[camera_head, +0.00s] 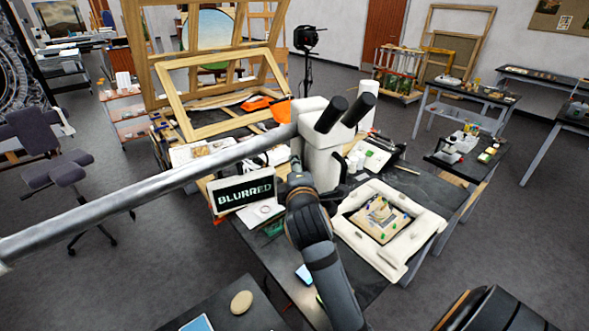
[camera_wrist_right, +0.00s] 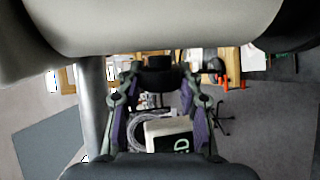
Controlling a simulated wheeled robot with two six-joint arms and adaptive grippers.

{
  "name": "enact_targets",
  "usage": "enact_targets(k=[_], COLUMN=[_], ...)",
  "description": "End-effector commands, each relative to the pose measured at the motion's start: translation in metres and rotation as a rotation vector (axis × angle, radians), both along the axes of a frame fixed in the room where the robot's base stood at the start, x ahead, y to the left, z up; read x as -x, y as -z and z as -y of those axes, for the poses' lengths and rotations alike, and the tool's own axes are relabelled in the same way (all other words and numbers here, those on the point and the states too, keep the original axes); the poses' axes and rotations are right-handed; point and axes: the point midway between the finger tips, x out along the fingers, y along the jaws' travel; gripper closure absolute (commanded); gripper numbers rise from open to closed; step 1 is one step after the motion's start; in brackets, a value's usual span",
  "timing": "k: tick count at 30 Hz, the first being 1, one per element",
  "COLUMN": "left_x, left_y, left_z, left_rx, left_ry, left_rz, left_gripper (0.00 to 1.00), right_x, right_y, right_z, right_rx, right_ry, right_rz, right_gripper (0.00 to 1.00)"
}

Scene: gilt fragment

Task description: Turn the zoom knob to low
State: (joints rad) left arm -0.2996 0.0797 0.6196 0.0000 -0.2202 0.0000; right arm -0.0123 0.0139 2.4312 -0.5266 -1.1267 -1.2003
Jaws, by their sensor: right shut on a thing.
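The white stereo microscope (camera_head: 322,160) with two black eyepieces hangs on a long grey boom (camera_head: 130,193) over the workbench. My right gripper (camera_head: 297,178) is at the lower left side of its body. In the right wrist view, my right gripper (camera_wrist_right: 160,82) has its two fingers on either side of a black round knob (camera_wrist_right: 158,77) under the pale microscope body (camera_wrist_right: 160,25), shut on it. The knob's markings cannot be read, so its setting is unclear. A small screen (camera_head: 242,192) beside the microscope reads "BLURRED". My left gripper is not in view.
A white padded frame (camera_head: 427,222) with a gilt fragment (camera_head: 380,217) lies on the dark bench right of my arm. A wooden easel frame (camera_head: 180,107) stands behind. An orange item (camera_head: 257,103) and tools crowd the bench. Grey floor (camera_head: 130,270) is free at left.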

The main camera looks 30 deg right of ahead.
Motion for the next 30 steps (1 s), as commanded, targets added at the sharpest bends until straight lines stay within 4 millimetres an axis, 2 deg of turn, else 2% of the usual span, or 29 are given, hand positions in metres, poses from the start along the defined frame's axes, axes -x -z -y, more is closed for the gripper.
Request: enact_targets(k=[12,30], left_x=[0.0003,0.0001], left_y=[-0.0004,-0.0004], left_z=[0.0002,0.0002], left_rx=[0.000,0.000], left_ry=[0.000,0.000], left_rz=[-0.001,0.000], left_gripper=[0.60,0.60], right_x=[-0.0002,0.0001], right_y=[-0.0009,0.0011], right_z=[0.0008,0.0010], right_rx=[-0.037,-0.047], right_ry=[0.003,0.004], right_rz=[-0.242,-0.310], right_gripper=[0.96,0.96])
